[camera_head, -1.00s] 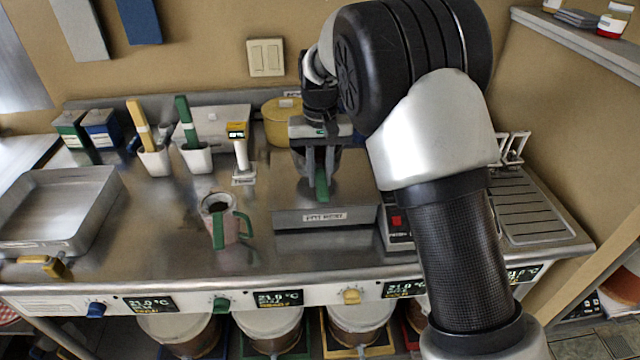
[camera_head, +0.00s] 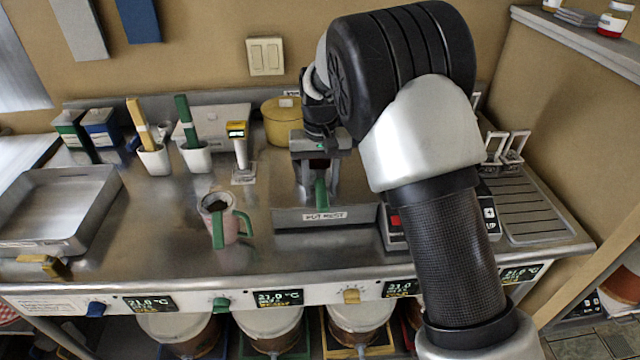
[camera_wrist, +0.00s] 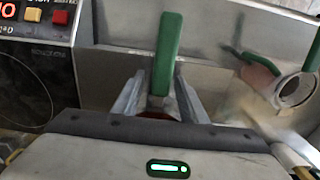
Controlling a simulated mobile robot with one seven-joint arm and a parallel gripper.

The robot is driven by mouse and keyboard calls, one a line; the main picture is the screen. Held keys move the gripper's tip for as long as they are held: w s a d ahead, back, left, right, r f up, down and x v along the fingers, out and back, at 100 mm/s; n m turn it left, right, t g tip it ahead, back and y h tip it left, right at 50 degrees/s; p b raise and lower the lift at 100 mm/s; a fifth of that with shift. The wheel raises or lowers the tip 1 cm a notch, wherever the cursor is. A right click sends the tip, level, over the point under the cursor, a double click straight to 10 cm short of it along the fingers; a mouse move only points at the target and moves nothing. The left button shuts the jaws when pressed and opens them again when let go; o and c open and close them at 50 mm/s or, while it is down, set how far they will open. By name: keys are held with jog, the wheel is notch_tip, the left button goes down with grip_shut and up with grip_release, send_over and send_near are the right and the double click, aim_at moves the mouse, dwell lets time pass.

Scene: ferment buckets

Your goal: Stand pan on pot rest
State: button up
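The pan shows mainly as its green handle (camera_head: 320,194), which points to the front of the counter. The same handle stands between the fingers in the wrist view (camera_wrist: 166,52). The pan's body is mostly hidden behind my gripper (camera_head: 318,172); a small reddish patch shows at the handle's base. My gripper's fingers close on both sides of the handle. The pot rest (camera_head: 350,216) is a low grey metal block with a label on its front. The handle is over its front part. I cannot tell whether the pan touches the rest.
A pink jug (camera_head: 231,229) with green handles stands left of the rest. A scale with a red button (camera_head: 394,220) is close on the right. A yellow pot (camera_head: 281,122) and a yellow-topped device (camera_head: 240,150) stand behind. The left counter holds a metal tray (camera_head: 60,205).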

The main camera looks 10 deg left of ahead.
aim_at(320, 180)
notch_tip(320, 180, up, 12)
jog(key=s+d+r+m+t, duration=0.1)
jog(key=s+d+r, duration=0.3)
jog(key=d+r, duration=0.35)
jog(key=s+d+r+t+y, duration=0.1)
jog(key=s+d+r+t, duration=0.1)
jog(key=s+d+r, duration=0.35)
jog(key=s+d+f+m+t, duration=0.1)
jog(key=s+d+f, duration=0.1)
jog(key=s+d, duration=0.4)
jog(key=s+d+f+m+t+h, duration=0.1)
jog(key=s+d+f, duration=0.2)
jog(key=s, duration=0.8)
jog(key=d, duration=0.2)
jog(key=shift+s+d+t+p, duration=0.3)
jog(key=shift+d, duration=0.05)
jog(key=shift+a, duration=0.1)
